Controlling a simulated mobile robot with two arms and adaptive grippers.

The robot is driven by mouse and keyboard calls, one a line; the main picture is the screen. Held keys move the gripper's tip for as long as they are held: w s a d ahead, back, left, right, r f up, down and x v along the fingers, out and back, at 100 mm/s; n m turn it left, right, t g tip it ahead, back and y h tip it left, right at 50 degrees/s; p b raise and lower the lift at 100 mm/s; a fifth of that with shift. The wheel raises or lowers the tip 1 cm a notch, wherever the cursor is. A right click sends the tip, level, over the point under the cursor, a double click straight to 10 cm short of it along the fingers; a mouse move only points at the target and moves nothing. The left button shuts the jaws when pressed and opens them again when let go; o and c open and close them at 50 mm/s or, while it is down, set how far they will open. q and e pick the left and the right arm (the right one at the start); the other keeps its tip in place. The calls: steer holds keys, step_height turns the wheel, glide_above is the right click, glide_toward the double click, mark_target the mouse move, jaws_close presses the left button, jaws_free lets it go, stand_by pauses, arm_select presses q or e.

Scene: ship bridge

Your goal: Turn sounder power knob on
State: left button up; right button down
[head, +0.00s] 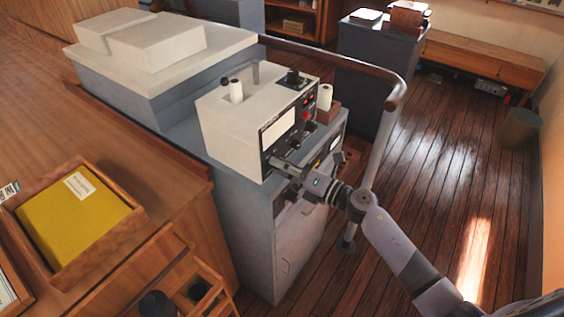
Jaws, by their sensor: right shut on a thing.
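The sounder (225,121) is a cream box with a dark front panel, standing on a grey-blue cabinet. Its panel carries a white display (278,128), a red part (306,116) and several dark knobs. My right gripper (278,164) reaches in from the right and is at the lower front of the panel. It is shut on a small knob there, which the fingers mostly hide. I cannot read the knob's label or its setting. My left gripper is not in view.
A metal rail post (382,135) with a brown handrail stands close to my right arm. A wooden desk with a yellow book (75,208) in a tray is at left. The plank floor (440,160) at right is mostly clear.

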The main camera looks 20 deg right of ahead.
steer(key=shift+m, duration=0.3)
stand_by(0.4)
steer(key=c, duration=1.3)
jaws_free()
steer(key=shift+s+d, duration=0.15)
steer(key=shift+s, duration=0.05)
steer(key=v, duration=1.1)
steer(key=shift+s+d, duration=0.2)
steer(key=shift+d, duration=0.05)
